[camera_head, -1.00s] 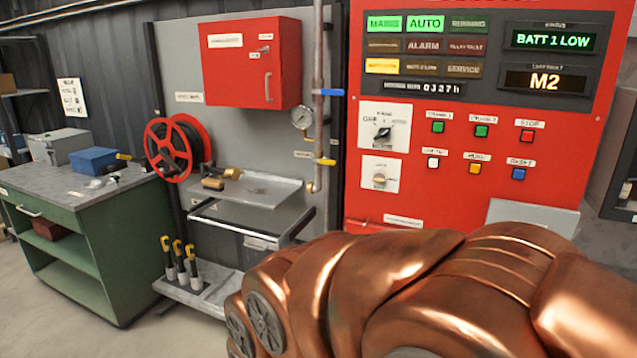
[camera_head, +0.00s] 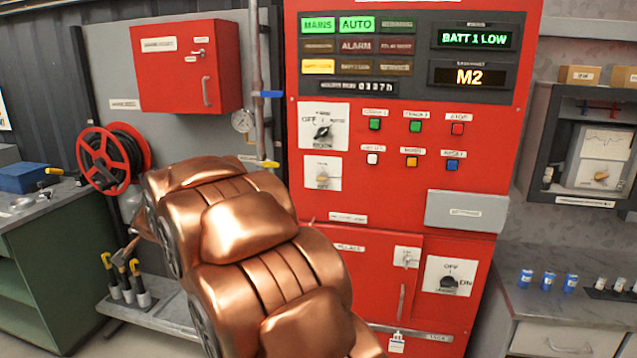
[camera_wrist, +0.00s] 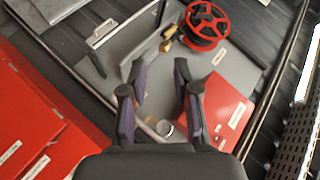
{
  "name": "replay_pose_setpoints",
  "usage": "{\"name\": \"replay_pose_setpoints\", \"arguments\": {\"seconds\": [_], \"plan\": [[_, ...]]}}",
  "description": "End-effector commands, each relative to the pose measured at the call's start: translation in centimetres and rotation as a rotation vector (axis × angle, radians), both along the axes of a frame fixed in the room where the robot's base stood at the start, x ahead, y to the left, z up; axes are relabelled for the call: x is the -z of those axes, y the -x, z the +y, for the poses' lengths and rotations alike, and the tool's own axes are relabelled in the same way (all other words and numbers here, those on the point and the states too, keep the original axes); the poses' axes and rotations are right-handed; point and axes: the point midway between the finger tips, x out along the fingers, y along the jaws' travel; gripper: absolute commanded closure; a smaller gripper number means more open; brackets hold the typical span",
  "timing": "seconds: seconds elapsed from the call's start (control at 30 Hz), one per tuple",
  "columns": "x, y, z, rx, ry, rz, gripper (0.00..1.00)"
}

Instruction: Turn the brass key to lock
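On the red pump panel (camera_head: 400,190) in the head view, a small white plate (camera_head: 322,173) below the mode selector carries a pale brass-coloured turning piece (camera_head: 322,182). It may be the brass key; its exact position is too small to read. My gripper (camera_wrist: 160,72) shows in the wrist view with its two dark fingers apart and nothing between them. It is well away from that plate, over the grey backboard with the hose reel. In the head view my copper arm hides the gripper.
The red wall box (camera_head: 187,68) and hose reel (camera_head: 112,160) are on the left; both show in the wrist view, box (camera_wrist: 219,106) and reel (camera_wrist: 207,27). A grey box (camera_head: 466,212) juts from the panel. A grey counter (camera_head: 560,325) with blue items stands right.

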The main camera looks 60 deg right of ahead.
Motion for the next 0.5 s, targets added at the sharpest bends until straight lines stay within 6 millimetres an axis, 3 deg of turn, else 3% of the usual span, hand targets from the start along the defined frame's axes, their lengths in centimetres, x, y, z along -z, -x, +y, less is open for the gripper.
{"name": "replay_pose_setpoints", "arguments": {"seconds": [0.03,0.1,0.23,0.37,0.5], "plan": [[-0.2,-1.2,-3.3,0.09,-0.012,-0.054,0.7],[-1.3,-2.4,-7.7,0.216,-0.027,-0.142,0.7],[-2.2,-2.7,-16.1,0.455,-0.047,-0.295,0.7],[-2.4,-0.9,-24.4,0.702,-0.049,-0.439,0.7],[-1.6,3.1,-32.2,0.966,-0.032,-0.585,0.7]]}}
